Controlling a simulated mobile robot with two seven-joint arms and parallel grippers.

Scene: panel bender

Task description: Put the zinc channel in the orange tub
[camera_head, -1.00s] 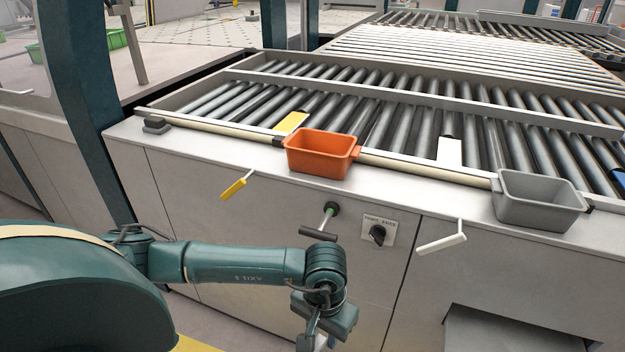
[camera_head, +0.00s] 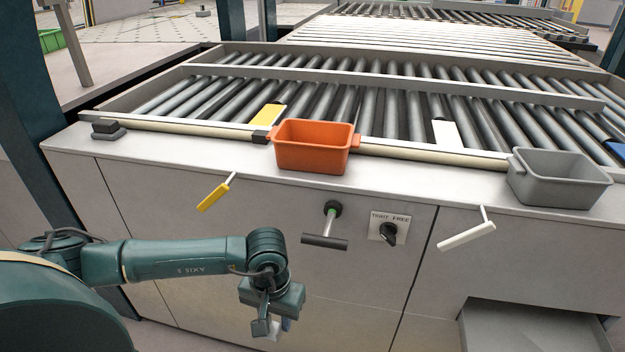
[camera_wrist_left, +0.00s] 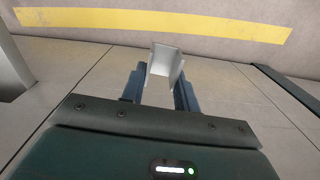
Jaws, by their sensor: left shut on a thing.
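The orange tub (camera_head: 310,158) stands upright on the light ledge in front of the rollers, and no contents show in it. My left gripper (camera_head: 274,329) is in front of the cabinet, below and a little left of the tub and well apart from it. In the left wrist view, the left gripper (camera_wrist_left: 160,88) is shut on the zinc channel (camera_wrist_left: 165,61), a short pale U-shaped piece standing out between the fingers. In the head view the channel is too small to make out surely. My right gripper is in neither view.
A grey tub (camera_head: 560,188) stands on the ledge at right. A yellow lever (camera_head: 213,197), a dark T-handle (camera_head: 324,242), a rotary switch (camera_head: 389,232) and a white lever (camera_head: 466,236) stick out from the cabinet front. An open recess or drawer (camera_head: 530,325) is at lower right.

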